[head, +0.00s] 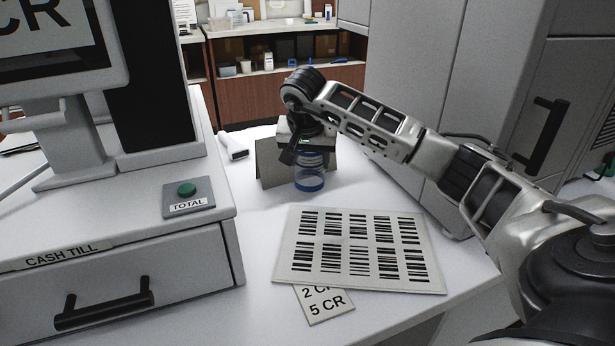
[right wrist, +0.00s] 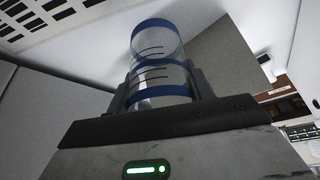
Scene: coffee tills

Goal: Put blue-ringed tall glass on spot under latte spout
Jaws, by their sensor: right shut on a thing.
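The blue-ringed tall glass (head: 309,181) is clear with blue bands and is upright near the back of the white counter. My right gripper (head: 309,158) comes down over it from above and is shut on it. In the right wrist view the glass (right wrist: 157,42) shows between the two fingers of the gripper (right wrist: 160,88). I cannot tell whether its base touches the counter. The latte spout and the spot under it are not in view. My left gripper is not in view.
A grey folded card (head: 271,166) stands just behind the glass. A barcode sheet (head: 358,283) lies in front, over a price card (head: 325,306). The cash till (head: 120,262) with its TOTAL button (head: 187,190) is at left, a handheld scanner (head: 232,147) beside it. A grey cabinet (head: 455,70) stands at right.

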